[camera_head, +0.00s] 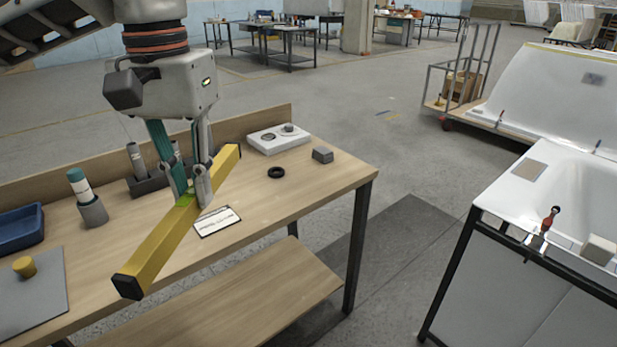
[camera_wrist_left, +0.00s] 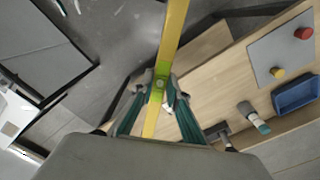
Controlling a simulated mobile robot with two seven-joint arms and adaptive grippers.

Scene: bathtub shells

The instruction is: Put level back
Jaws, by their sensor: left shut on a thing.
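The level is a long yellow bar (camera_head: 160,246) with black end caps and a green vial at its middle. My left gripper (camera_head: 193,196) is shut on the level near its middle and holds it above the wooden workbench (camera_head: 275,216). The level slants, its near end low and left, its far end up and right. The left wrist view shows the yellow level (camera_wrist_left: 173,35) running between the fingers (camera_wrist_left: 159,92), with the green vial at the grip. My right gripper is not in view.
On the bench are a white label card (camera_head: 217,221), a black ring (camera_head: 276,172), a grey block (camera_head: 322,155), a white tray (camera_head: 278,139), a blue bin (camera_head: 20,229), a grey mat (camera_head: 35,300) with a yellow knob, and bottles in holders (camera_head: 92,210). A white bathtub shell (camera_head: 570,190) stands right.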

